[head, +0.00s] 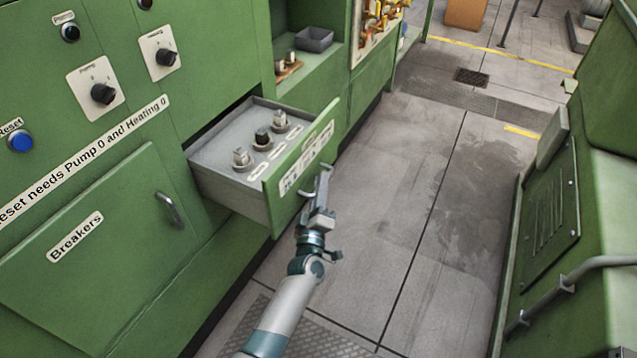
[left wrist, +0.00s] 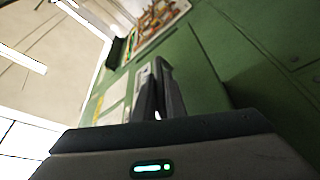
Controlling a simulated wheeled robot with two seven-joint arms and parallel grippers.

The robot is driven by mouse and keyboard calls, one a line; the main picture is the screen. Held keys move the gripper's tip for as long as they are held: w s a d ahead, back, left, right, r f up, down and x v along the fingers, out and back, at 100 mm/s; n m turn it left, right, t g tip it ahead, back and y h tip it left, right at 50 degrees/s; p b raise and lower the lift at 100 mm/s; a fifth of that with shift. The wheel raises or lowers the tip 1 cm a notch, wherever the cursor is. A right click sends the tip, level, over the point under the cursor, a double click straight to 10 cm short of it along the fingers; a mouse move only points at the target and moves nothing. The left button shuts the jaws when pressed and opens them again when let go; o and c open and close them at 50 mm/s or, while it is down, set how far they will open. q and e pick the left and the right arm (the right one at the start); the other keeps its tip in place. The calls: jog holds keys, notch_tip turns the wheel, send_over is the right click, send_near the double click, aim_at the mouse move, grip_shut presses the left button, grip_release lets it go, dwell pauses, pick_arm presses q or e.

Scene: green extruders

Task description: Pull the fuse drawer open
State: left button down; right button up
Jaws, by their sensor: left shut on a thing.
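The fuse drawer (head: 228,187) stands out from the green cabinet, with its grey tray and three fuses (head: 263,137) showing. Its green front (head: 297,172) carries white labels and a small handle. My left gripper (head: 322,182) is at the drawer front, shut on the handle; the grip itself is small and partly hidden in the head view. In the left wrist view the gripper's two dark fingers (left wrist: 160,92) are close together against a green panel. My right gripper is not in view.
Below left is the closed Breakers door (head: 100,240) with a grey handle. Knobs (head: 103,94) and a blue button (head: 19,141) are on the panel above. An open shelf (head: 305,66) is behind the drawer. The floor aisle (head: 400,200) is clear; a green machine (head: 600,200) with a rail bounds the right.

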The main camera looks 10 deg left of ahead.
pick_arm(q)
jog(key=c, duration=1.8)
grip_release()
jog(key=shift+f, duration=0.1)
